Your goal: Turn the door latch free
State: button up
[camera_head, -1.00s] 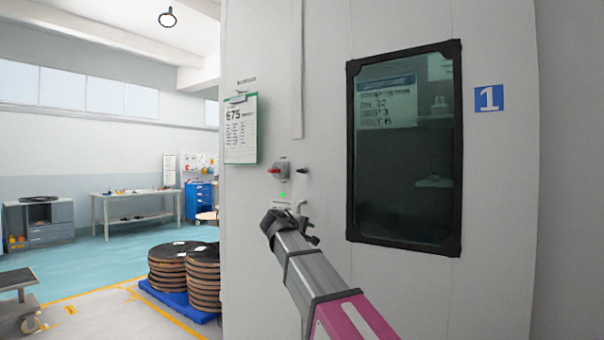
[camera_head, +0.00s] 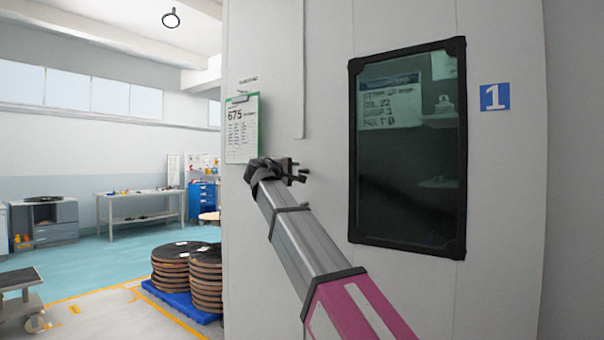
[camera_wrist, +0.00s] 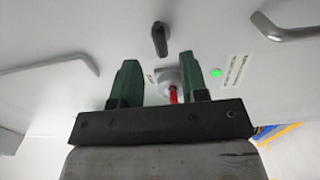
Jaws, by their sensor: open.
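A small black lever (camera_wrist: 160,39), which looks like the door latch, sticks out from the pale panel in the wrist view. It lies just beyond my gripper's fingertips, roughly in line with the gap between them. My gripper (camera_wrist: 159,62) has two green fingers, apart with nothing gripped. A grey round switch with a red handle (camera_wrist: 172,93) shows between the fingers, nearer the right one; I cannot tell whether they touch. In the head view my gripper (camera_head: 298,171) is in front of the white cabinet wall (camera_head: 310,60) and hides the lever and switch.
A green light (camera_wrist: 216,73) and a grey handle (camera_wrist: 285,30) are right of the fingers in the wrist view. The cabinet has a dark window (camera_head: 410,150) and a clipboard (camera_head: 241,130).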

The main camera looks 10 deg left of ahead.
aim_at(302, 171)
jog(key=shift+x, duration=2.65)
jog(key=c, duration=0.7)
